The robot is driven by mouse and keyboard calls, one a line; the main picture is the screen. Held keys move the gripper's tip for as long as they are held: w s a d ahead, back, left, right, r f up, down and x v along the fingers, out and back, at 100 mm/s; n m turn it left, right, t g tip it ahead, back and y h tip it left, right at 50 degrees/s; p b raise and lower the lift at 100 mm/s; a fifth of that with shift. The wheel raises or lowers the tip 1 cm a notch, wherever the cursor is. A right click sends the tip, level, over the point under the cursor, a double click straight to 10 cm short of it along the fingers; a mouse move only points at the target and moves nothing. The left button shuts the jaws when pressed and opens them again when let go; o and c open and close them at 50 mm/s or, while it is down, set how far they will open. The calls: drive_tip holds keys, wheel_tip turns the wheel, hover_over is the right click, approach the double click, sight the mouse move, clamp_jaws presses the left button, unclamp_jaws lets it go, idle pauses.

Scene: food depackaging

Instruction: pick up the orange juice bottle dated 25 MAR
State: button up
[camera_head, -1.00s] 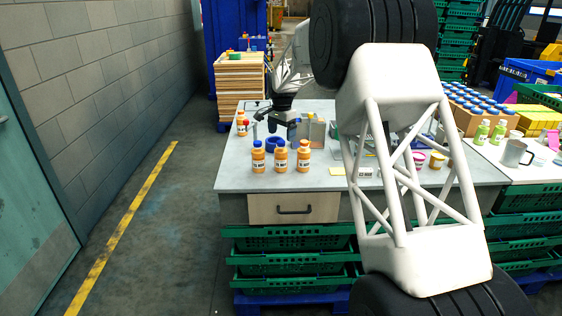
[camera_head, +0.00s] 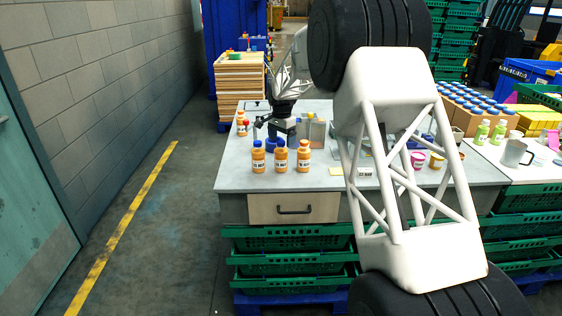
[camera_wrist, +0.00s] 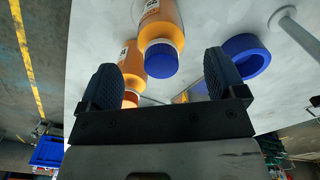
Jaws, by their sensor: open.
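Three orange juice bottles stand in a row near the table's front edge: a blue-capped left one (camera_head: 258,158), a blue-capped middle one (camera_head: 281,157) and an orange-capped right one (camera_head: 303,157). More orange bottle shapes (camera_head: 242,124) stand farther back at the left. The date labels are too small to read. My gripper (camera_head: 275,131) is open, behind the front row. In the wrist view my gripper (camera_wrist: 165,80) has its fingers wide apart. A blue-capped bottle (camera_wrist: 161,25) shows beyond the gap, and another orange bottle (camera_wrist: 131,62) is partly hidden by the left finger.
A blue ring-shaped object (camera_wrist: 245,58) lies near the right finger. The grey table (camera_head: 235,180) has bare surface around the front bottles.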

sight(281, 149)
drive_tip(key=shift+a+f, duration=0.1)
drive_tip(key=shift+f, duration=2.45)
drive_tip(key=shift+c, duration=0.3)
drive_tip(key=c, duration=1.1)
drive_tip(key=shift+r, duration=0.2)
drive_tip(key=shift+r, duration=1.35)
drive_tip(key=shift+s+r, duration=0.15)
drive_tip(key=shift+r, duration=0.15)
drive_tip(key=s, duration=0.5)
drive_tip(key=s+d+r, duration=0.1)
drive_tip(key=s, duration=0.4)
drive_tip(key=s+d, duration=0.1)
drive_tip(key=s, duration=0.4)
drive_tip(key=shift+s+d+r, duration=0.15)
drive_tip(key=shift+s+d, duration=0.05)
drive_tip(key=shift+s, duration=0.05)
